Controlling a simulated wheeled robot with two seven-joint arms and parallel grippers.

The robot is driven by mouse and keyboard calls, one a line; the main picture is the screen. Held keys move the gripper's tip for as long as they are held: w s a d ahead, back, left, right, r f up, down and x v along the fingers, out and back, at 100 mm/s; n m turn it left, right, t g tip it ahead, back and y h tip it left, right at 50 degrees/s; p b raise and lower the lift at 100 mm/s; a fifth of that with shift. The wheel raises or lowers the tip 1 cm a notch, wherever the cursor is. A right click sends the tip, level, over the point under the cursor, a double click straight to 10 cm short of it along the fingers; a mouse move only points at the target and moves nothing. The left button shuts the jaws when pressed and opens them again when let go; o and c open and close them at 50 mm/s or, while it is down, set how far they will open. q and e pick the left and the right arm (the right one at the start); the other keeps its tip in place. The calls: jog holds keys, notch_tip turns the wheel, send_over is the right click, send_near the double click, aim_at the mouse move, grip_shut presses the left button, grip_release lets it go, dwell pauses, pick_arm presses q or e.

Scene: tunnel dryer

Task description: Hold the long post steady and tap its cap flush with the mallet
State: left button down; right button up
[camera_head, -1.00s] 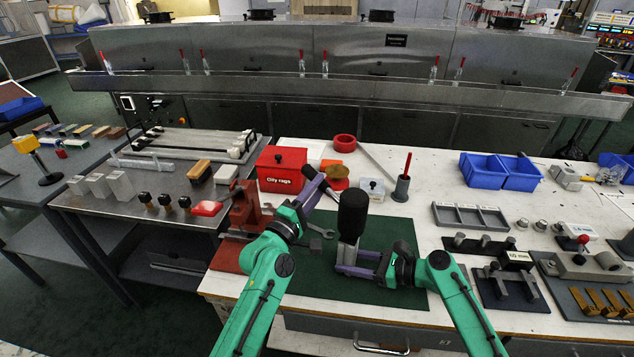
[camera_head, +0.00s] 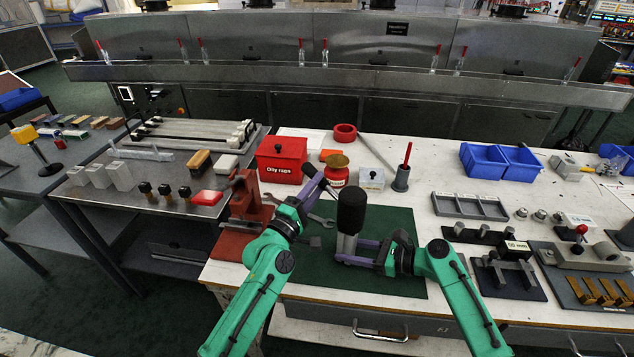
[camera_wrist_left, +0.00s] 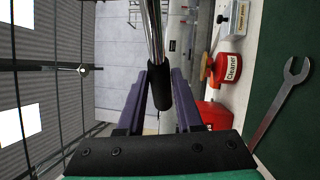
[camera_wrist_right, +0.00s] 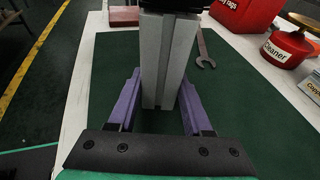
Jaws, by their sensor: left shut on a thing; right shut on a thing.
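My right gripper (camera_head: 350,248) is shut on the upright grey post (camera_wrist_right: 163,62), near the front of the green mat (camera_head: 405,285). The post also shows in the head view (camera_head: 347,242). My left gripper (camera_head: 316,184) is shut on the mallet's black grip (camera_wrist_left: 159,86), left of the post. The mallet's chrome shaft (camera_wrist_left: 152,28) runs out of the left wrist view. A large black cylinder (camera_head: 351,208), seemingly the mallet head, appears directly over the post top. The cap is not clearly visible, and I cannot tell whether the head touches it.
A wrench (camera_wrist_left: 283,103) lies on the mat. A red rag box (camera_head: 282,160), a red cleaner can (camera_head: 336,176) and a white box (camera_head: 371,180) stand behind. A red vise-like fixture (camera_head: 245,205) is left of my left gripper. Fixtures fill the right side.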

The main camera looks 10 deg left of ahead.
pick_arm(q)
jog(key=shift+f, duration=0.45)
jog(key=shift+r, duration=1.3)
notch_tip(320, 180, up, 5)
jog(key=shift+r, duration=0.1)
dwell(0.8)
pick_arm(e)
jog(key=o, duration=1.3)
jog(key=shift+o, duration=0.2)
